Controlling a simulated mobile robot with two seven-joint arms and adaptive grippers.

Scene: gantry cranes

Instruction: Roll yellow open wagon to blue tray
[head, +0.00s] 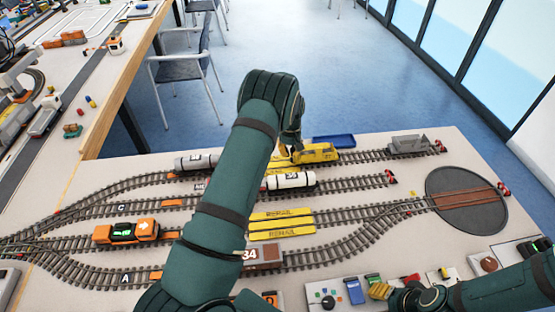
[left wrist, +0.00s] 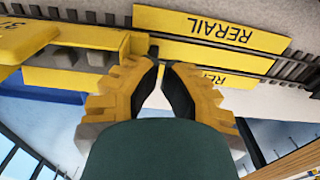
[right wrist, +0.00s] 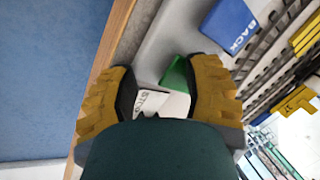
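The yellow open wagon (head: 318,153) stands on the rearmost track in the head view, partly hidden by my left gripper. It shows at the upper left of the left wrist view (left wrist: 25,38). The blue tray (head: 334,141) lies just behind that track; a blue surface below the wagon in the left wrist view (left wrist: 35,88) looks like it. My left gripper (left wrist: 160,66) points down beside the wagon, its fingertips nearly together with nothing seen between them. My right gripper (right wrist: 158,72) is open over the table's front right, above a green piece and a white label.
Yellow RERAIL plates (head: 282,222) lie along a front track. A white tank wagon (head: 291,181) stands in front of the yellow wagon. A grey wagon (head: 408,145) stands farther right on the rear track. A turntable (head: 466,200) is at right; a blue BACK block (right wrist: 230,25) is near my right gripper.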

